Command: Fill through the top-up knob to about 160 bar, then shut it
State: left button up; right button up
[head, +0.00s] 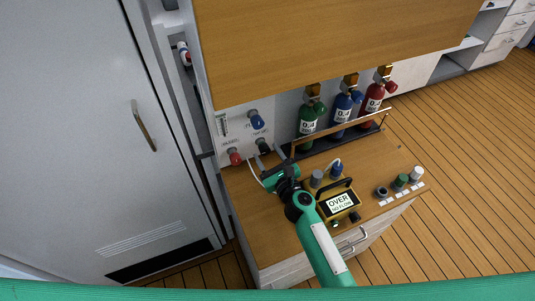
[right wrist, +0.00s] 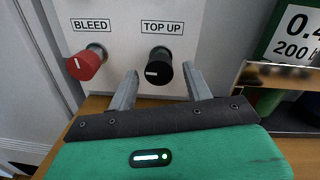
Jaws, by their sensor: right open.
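The black top-up knob (right wrist: 158,70) sits on the white wall panel under the label TOP UP, with a white mark on its face. It also shows in the head view (head: 263,146). My right gripper (right wrist: 161,78) is open, its fingers pointing at the panel. In the right wrist view the knob appears between the fingertips, with a gap on both sides; I cannot tell whether the tips reach past its face. A yellow-framed meter (head: 340,204) on the bench reads "OVER NO FLOW". My left gripper is out of view.
The red bleed knob (right wrist: 86,63) is left of the top-up knob, and a blue knob (head: 257,121) is above it. Green (head: 307,119), blue (head: 342,108) and red (head: 373,102) cylinders stand behind a rail to the right. Small fittings line the bench's right edge.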

jog(key=shift+w+a, duration=0.15)
jog(key=shift+w, duration=0.15)
jog(key=c, duration=1)
jog(key=shift+o, duration=0.2)
jog(key=shift+n, duration=1.9)
